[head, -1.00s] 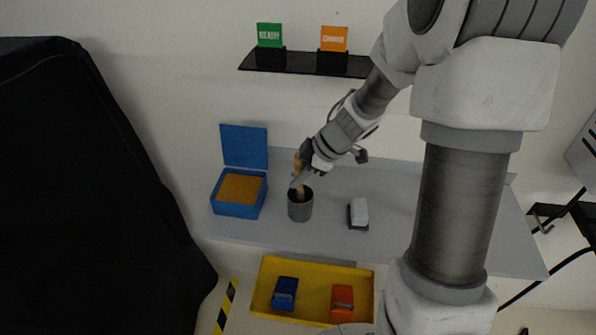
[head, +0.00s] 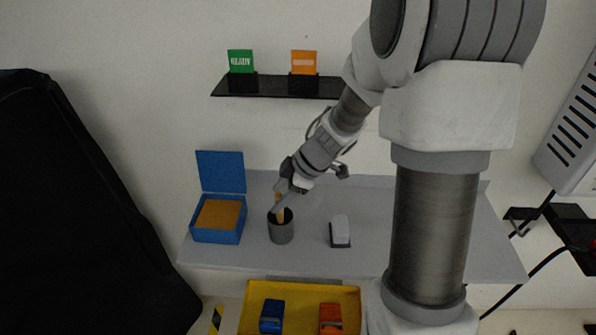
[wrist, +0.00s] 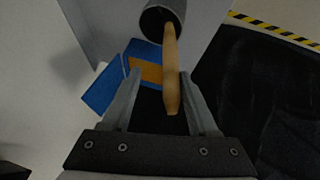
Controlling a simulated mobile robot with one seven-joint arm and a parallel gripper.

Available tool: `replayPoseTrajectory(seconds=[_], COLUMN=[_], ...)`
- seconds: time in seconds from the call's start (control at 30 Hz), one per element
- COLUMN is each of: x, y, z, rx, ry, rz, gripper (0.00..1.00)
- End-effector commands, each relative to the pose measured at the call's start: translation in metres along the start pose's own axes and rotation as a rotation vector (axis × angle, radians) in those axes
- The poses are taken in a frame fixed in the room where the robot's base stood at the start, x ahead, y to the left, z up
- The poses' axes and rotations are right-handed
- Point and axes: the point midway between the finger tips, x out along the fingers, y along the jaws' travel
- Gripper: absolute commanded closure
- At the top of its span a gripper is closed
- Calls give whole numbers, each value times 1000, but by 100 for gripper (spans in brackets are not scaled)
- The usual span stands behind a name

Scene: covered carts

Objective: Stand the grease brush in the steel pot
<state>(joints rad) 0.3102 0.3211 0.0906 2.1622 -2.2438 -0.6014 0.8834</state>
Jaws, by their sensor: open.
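The steel pot (head: 281,231) stands on the grey cart top, right of the blue box. The grease brush (head: 280,211) stands in the pot with its wooden handle rising above the rim. In the wrist view the pot (wrist: 160,16) is at the top and the brush handle (wrist: 171,75) points down out of its mouth. My gripper (wrist: 168,95) is open, its two fingers on either side of the handle, with a gap on the left. In the head view my gripper (head: 284,195) is just above the pot. The brush's lower end is hidden inside the pot.
An open blue box (head: 217,236) with orange-brown contents stands left of the pot. A white and black block (head: 340,231) lies to the right. A yellow tray (head: 296,291) sits in front below. A black shelf (head: 270,87) with green and orange signs hangs behind.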

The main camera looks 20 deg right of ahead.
Motion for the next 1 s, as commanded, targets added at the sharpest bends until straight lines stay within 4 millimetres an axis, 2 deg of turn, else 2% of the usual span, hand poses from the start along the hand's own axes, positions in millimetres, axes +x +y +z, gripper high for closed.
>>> replayPoseTrajectory(seconds=[0.4, 0.6, 0.8, 1.0], x=[-103, -140, -157, -159], y=[1, 1, 0, 0], z=[-2, -1, 0, 0], rx=[-1, -1, 0, -1], ry=[0, 0, 0, 0], rz=[4, 3, 1, -1], gripper=[40, 40, 40, 40])
